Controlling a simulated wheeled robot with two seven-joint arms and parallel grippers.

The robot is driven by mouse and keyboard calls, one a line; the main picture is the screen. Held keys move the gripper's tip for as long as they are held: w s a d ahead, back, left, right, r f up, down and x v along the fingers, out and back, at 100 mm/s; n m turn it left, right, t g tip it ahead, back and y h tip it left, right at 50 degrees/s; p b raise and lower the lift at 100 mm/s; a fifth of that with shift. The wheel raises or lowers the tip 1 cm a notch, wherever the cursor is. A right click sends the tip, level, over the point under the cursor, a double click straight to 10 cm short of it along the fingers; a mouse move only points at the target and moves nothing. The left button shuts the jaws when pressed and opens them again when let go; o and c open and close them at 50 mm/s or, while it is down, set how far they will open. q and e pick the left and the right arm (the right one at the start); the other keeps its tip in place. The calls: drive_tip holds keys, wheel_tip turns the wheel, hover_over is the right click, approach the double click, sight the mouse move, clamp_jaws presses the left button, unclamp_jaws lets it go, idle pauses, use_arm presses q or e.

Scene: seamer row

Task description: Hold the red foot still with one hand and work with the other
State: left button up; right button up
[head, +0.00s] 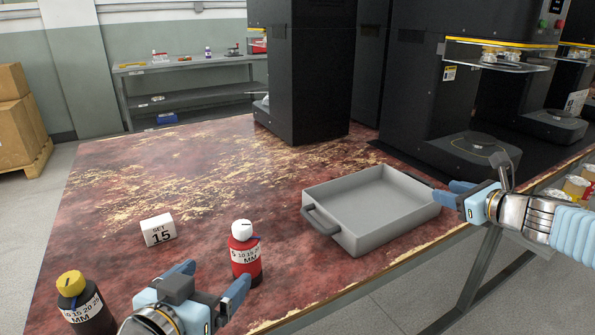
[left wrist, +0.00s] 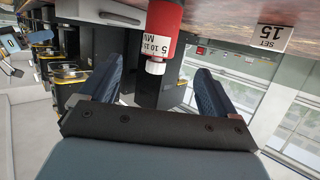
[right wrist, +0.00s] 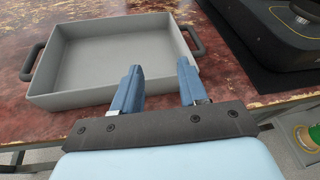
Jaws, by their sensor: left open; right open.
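The red foot (head: 246,263) is a small red cylinder with a white knob on top and a white band marked with numbers and MM. It stands upright near the table's front edge and also shows in the left wrist view (left wrist: 166,20). My left gripper (head: 211,282) is open, its fingers pointing towards the red foot, with nothing held. In the left wrist view the foot lies ahead between the fingertips; contact cannot be told. My right gripper (head: 446,192) is open and empty at the right side of the grey tray (head: 375,241). The tray looks empty.
A black foot with a yellow knob (head: 85,309) stands at the front left. A white block reading SET 15 (head: 158,229) sits behind it. Black machines (head: 308,75) line the back and right. The table's (head: 130,180) left and middle are mostly clear.

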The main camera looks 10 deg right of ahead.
sight(249, 244)
drive_tip(key=w+a+r+n+g+y, duration=0.2)
drive_tip(key=a+n+y, duration=0.1)
drive_tip(key=a, duration=0.5)
drive_tip(key=w+a+r+n+g+y, duration=0.1)
drive_tip(key=a+r+n+g+y, duration=0.15)
drive_tip(key=a, duration=0.45)
drive_tip(key=w+a+r+n+g+y, duration=0.2)
drive_tip(key=a+r, duration=0.1)
drive_tip(key=a, duration=0.5)
use_arm(q)
drive_tip(key=x, duration=1.4)
use_arm(e)
drive_tip(key=s+a+r+g+h, duration=0.1)
drive_tip(key=s+a+g+h, duration=0.1)
drive_tip(key=a, duration=0.3)
drive_tip(key=s+a+r+n+g+h, duration=0.1)
drive_tip(key=s+a+g, duration=0.1)
drive_tip(key=a, duration=0.4)
drive_tip(key=s+a+r+n+g+h, duration=0.1)
drive_tip(key=s+a+g+h, duration=0.1)
drive_tip(key=s+a, duration=0.2)
drive_tip(key=shift+s+a+r+h, duration=0.35)
drive_tip(key=shift+a, duration=0.9)
use_arm(q)
drive_tip(key=shift+s, duration=0.1)
